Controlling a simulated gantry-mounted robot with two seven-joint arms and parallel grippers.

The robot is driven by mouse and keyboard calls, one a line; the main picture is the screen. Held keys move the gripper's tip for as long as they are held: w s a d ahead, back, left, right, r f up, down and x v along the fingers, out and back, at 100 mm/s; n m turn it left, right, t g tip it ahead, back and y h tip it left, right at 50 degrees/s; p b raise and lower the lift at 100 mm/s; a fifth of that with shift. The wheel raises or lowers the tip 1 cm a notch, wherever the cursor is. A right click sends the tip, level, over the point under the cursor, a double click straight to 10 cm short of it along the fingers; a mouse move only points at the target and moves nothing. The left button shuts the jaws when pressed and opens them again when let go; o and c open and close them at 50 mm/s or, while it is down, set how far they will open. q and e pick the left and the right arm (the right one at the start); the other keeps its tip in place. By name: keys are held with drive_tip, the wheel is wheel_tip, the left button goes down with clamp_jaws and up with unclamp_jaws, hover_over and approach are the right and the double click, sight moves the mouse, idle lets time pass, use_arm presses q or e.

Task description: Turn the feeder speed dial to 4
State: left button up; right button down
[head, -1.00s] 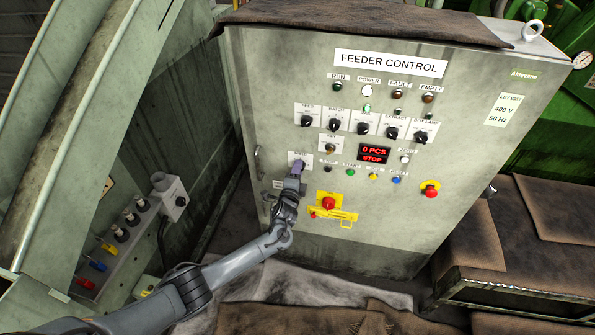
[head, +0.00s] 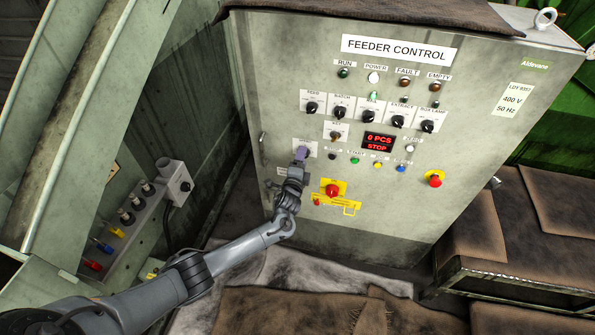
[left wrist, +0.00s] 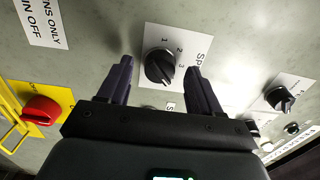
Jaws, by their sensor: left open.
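The feeder speed dial (left wrist: 158,68) is a black knob on a white plate, with the numbers 1, 2 and 3 and part of its "SP..." label legible in the left wrist view. I cannot tell its setting for sure. In the head view the speed plate (head: 313,149) shows at the lower left of the panel, and my fingers cover the knob. My left gripper (head: 301,154) is open, with its fingers pointing at the panel. In the left wrist view its two dark fingers (left wrist: 158,66) stand on either side of the knob, with gaps; contact is not visible.
The feeder control cabinet (head: 400,215) carries several selector knobs above and to the right. A red knob on a yellow plate (head: 332,191) with a yellow hasp sits just below right of my gripper. A red emergency button (head: 434,179) is farther right. A socket box (head: 130,225) stands left.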

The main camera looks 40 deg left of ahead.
use_arm(q)
drive_tip(key=p+v, duration=0.2)
drive_tip(key=v, duration=0.8)
